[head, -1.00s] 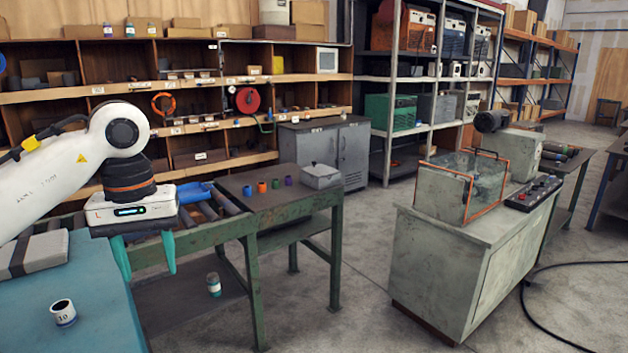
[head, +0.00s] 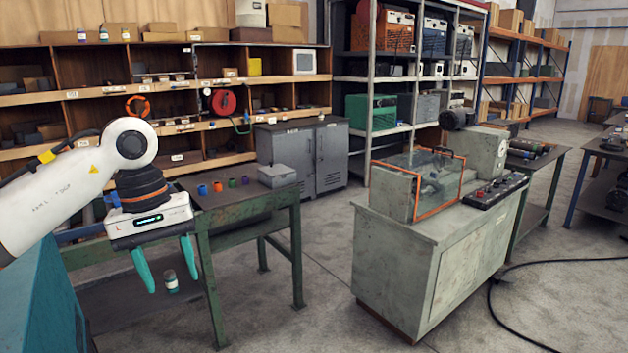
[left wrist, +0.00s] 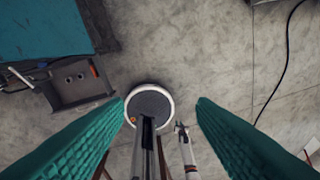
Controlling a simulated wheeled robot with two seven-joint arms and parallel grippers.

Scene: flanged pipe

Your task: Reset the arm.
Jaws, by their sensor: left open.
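My left arm, white with a dark wrist, comes in from the left in the head view. Its left gripper (head: 171,282) points down with two teal fingers spread apart and nothing between them. It hangs in front of the green-framed bench (head: 255,207), clear of its top. The left wrist view shows the same open fingers (left wrist: 161,102) over the floor, with a round white-rimmed base of mine below. No flanged pipe can be made out.
A teal bench (head: 40,305) fills the lower left corner. A small jar (head: 171,281) shows behind the fingers. Several coloured rings and a grey box (head: 278,176) are on the green-framed bench. A grey cabinet with a clear-guarded machine (head: 425,187) stands right; floor between is clear.

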